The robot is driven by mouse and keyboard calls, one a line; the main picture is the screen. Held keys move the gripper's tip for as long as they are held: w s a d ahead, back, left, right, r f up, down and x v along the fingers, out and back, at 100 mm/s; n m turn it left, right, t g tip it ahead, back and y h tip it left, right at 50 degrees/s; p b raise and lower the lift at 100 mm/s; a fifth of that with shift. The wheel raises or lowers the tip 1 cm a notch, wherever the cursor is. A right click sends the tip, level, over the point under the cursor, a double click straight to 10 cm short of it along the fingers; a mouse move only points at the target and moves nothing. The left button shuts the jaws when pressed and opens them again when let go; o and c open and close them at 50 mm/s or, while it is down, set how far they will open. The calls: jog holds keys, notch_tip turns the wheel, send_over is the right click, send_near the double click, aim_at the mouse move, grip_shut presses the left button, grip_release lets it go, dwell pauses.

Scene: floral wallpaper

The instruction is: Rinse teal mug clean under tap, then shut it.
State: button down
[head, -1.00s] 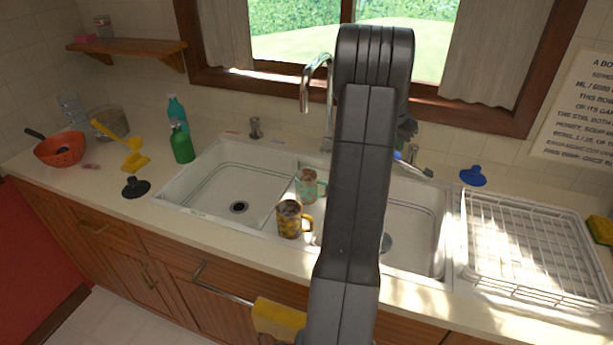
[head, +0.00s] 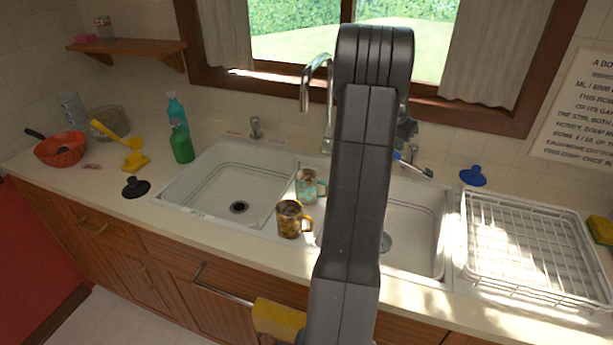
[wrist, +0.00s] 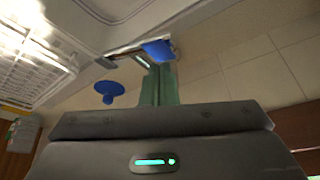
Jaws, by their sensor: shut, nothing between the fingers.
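The teal mug (head: 307,187) stands upright on the divider between the two sink basins, with brownish marks on it. The chrome tap (head: 318,70) arches behind it; I see no water stream from its spout. A metal tap handle (head: 414,152) stands behind the right basin. In the wrist view, a handle with a blue part (wrist: 157,50) lies just beyond the fingertips; I cannot tell whether they touch. My gripper (wrist: 152,68) is shut and empty, its greenish fingers together. In the head view my arm hides most of it.
A yellow-brown mug (head: 290,219) stands in front of the teal one. The drying rack (head: 530,250) and a blue plug (head: 473,175) are at right. Green bottles (head: 181,143) stand at left.

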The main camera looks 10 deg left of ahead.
jog(key=shift+f, duration=0.1)
jog(key=shift+f+b, duration=1.25)
jog(key=shift+f, duration=0.25)
jog(key=shift+r+p, duration=0.95)
jog(key=shift+r, duration=0.7)
jog(key=d, duration=0.3)
jog(key=s+d, duration=0.1)
jog(key=d, duration=0.3)
jog(key=s+d, duration=0.1)
jog(key=d, duration=0.3)
jog(key=shift+s+d+f+p, duration=0.1)
jog(key=shift+s+d+p, duration=0.1)
jog(key=shift+p, duration=0.15)
jog(key=shift+f, duration=0.15)
jog(key=shift+f+b, duration=1.15)
jog(key=shift+f, duration=0.25)
